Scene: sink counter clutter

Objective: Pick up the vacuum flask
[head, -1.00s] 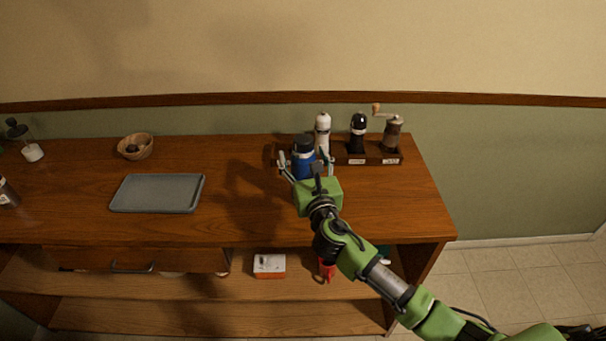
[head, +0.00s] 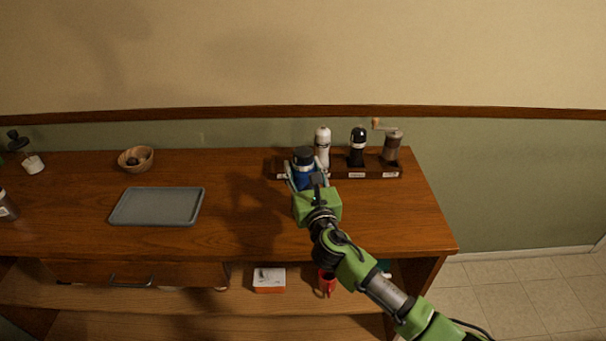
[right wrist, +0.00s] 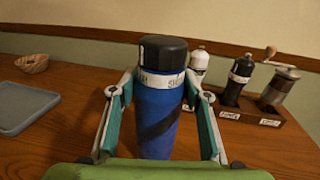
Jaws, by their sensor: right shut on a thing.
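The vacuum flask is a blue cylinder with a black lid, upright at the back right of the counter, in the head view (head: 303,156) and in the right wrist view (right wrist: 158,110). My right gripper (head: 305,178) is shut on its body, one finger on each side; the fingers also show in the right wrist view (right wrist: 160,98). The lid stands clear above the fingers. The flask's base is hidden behind my gripper, so I cannot tell whether it touches the counter. My left gripper is not in view.
A wooden rack (head: 340,172) with a white bottle (head: 322,148), a dark bottle (head: 357,148) and a grinder (head: 392,147) stands close behind and right of the flask. A grey tray (head: 158,206) and a wooden bowl (head: 135,158) lie left. The counter between tray and flask is clear.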

